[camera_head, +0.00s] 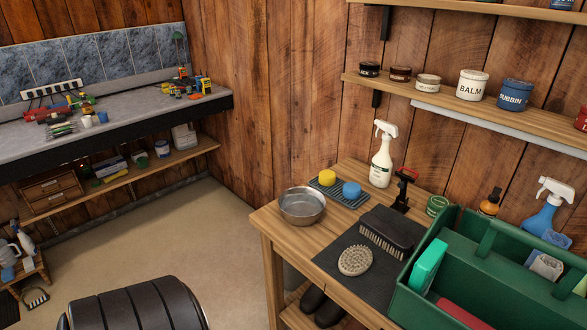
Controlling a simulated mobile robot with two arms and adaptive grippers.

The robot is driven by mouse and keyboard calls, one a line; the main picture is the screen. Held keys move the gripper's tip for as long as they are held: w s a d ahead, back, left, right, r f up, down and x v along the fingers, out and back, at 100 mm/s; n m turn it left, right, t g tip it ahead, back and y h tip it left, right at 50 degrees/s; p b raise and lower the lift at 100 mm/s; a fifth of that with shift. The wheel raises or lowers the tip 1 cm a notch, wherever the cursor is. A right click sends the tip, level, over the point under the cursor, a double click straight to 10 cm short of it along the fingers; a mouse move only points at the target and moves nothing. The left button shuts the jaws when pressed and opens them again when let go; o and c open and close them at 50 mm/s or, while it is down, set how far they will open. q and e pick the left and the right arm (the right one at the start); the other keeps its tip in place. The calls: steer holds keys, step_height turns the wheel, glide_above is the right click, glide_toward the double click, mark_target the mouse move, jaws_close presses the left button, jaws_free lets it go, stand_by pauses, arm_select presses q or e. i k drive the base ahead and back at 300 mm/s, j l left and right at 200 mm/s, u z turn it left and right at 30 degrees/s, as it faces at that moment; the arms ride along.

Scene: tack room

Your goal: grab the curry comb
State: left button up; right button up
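A round, pale beige piece with a knobbly face (355,260), which looks like the curry comb, lies on a dark mat (333,258) on the wooden table. A dark brush with pale bristles (388,236) lies just behind it to the right, close to it. Neither of my grippers is in view.
A green tote (466,272) stands at the table's right. A metal bowl (302,206), a tray with yellow and blue sponges (351,199), and a white spray bottle (382,155) stand behind the mat. A black padded seat-like thing (135,308) is at the lower left. Shelves hang above.

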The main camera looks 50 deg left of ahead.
mark_target(355, 262)
steer(key=u, duration=1.1)
